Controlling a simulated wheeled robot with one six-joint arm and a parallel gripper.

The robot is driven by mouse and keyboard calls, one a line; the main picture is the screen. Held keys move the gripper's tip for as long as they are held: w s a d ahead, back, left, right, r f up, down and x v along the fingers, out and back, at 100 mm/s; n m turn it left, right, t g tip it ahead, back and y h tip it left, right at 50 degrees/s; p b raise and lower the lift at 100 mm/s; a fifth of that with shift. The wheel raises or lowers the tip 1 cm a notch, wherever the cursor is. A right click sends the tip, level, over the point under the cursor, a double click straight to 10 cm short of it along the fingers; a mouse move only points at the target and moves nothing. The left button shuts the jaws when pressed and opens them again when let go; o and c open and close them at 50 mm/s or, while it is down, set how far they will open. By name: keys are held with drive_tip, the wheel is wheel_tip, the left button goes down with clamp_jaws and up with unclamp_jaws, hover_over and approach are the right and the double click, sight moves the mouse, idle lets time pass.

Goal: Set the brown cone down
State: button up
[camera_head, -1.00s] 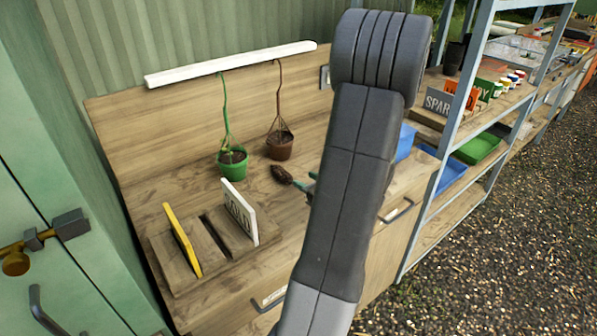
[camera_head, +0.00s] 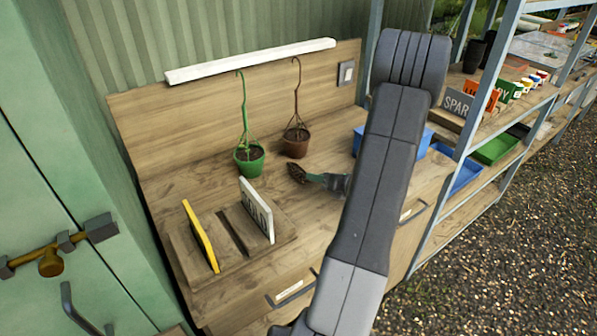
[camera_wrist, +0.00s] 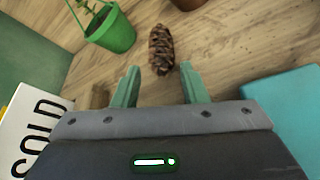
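The brown cone (camera_head: 297,173) lies on its side on the wooden bench top, in front of the brown pot. It also shows in the wrist view (camera_wrist: 161,48), upper middle. My gripper (camera_head: 314,179) is just right of the cone in the head view. In the wrist view my gripper (camera_wrist: 159,71) has its two green fingers spread wider than the cone. The cone's near end lies around the gap between the fingertips, with clear space on both sides. My arm hides part of the bench and of my gripper in the head view.
A white sign (camera_head: 257,211) and a yellow sign (camera_head: 200,237) stand at front left. A blue bin (camera_head: 417,146) is at right. Bench around the cone is bare.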

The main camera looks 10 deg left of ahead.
sight(305, 172)
drive_tip(key=p+x, duration=0.1)
drive_tip(key=x, duration=0.5)
drive_tip(key=shift+w+a+p, duration=0.15)
drive_tip(key=shift+w+p, duration=0.2)
drive_tip(key=shift+p, duration=0.05)
drive_tip(key=c, duration=0.7)
drive_tip(key=shift+r, duration=0.15)
wheel_tip(305, 172, up, 9)
drive_tip(key=shift+r+b, duration=0.15)
drive_tip(key=shift+b, duration=0.3)
drive_tip(key=shift+r, duration=0.2)
drive_tip(key=d+m+t+h, duration=0.2)
drive_tip(key=d, duration=0.2)
drive_tip(key=d+f+m+t+h, duration=0.1)
drive_tip(key=d+m+t+h, duration=0.1)
drive_tip(key=d+m+h, duration=0.1)
drive_tip(key=d+f+m+t+h, duration=0.1)
drive_tip(key=d+m+h, duration=0.1)
drive_tip(key=d, duration=0.3)
drive_tip(key=shift+s+d+m+t+h, duration=0.25)
drive_tip(key=shift+m+t+h, duration=0.15)
drive_tip(key=shift+m, duration=0.1)
